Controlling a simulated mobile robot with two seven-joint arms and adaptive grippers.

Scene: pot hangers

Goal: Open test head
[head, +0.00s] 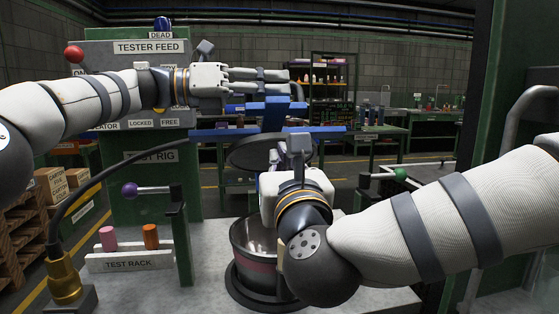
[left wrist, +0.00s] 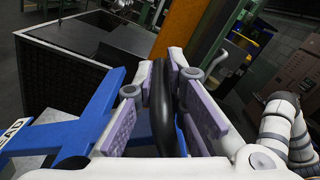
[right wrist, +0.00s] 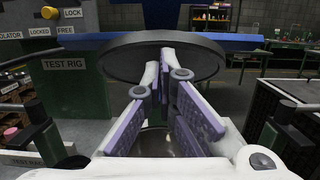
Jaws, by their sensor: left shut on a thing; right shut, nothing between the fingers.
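The test head appears as a blue frame (head: 285,110) with a dark round plate (head: 262,152) below it, raised clear above a metal pot (head: 252,240). The blue frame also shows in the left wrist view (left wrist: 95,110), and the plate's underside in the right wrist view (right wrist: 150,58). My left gripper (head: 288,75) is shut on a black bar handle (left wrist: 160,105) by the blue frame. My right gripper (head: 295,140) is shut and empty; its fingertips (right wrist: 160,62) are in front of or under the plate, and contact cannot be told. My right arm hides part of the pot.
A green test rig cabinet (head: 155,185) stands behind on the left. A purple-knobbed lever (head: 150,190) and a test rack (head: 130,262) with pink and orange plugs are at left. A black cable arcs at far left.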

